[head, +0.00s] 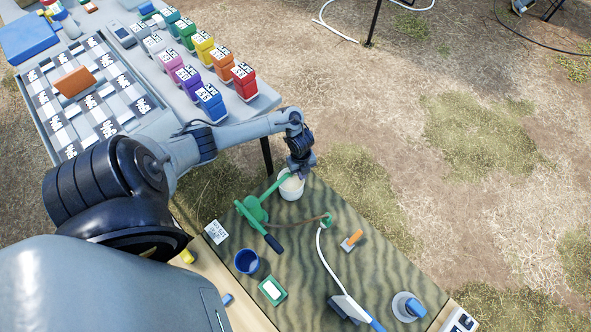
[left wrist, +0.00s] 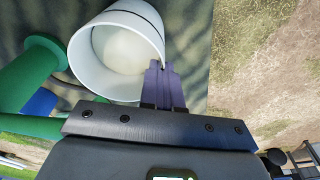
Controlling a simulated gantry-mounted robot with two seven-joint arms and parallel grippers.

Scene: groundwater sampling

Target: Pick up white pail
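The white pail (head: 291,190) is at the far end of the dark patterned mat, with a pale filling inside. In the left wrist view the pail (left wrist: 88,70) is seen from above, its open mouth facing the camera. My left gripper (head: 298,172) is over the pail's rim. In the left wrist view its purple fingers (left wrist: 162,78) are close together at the rim, with the wall between them. I cannot tell whether the pail is clear of the mat. My right gripper is not in view.
A green hand pump (head: 255,209) lies close beside the pail. A blue cup (head: 246,261), an orange-handled tool (head: 351,240), a white tube (head: 325,262) and a blue-topped container (head: 407,306) are on the mat (head: 308,268). Colored bottles (head: 203,47) stand on the grey table.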

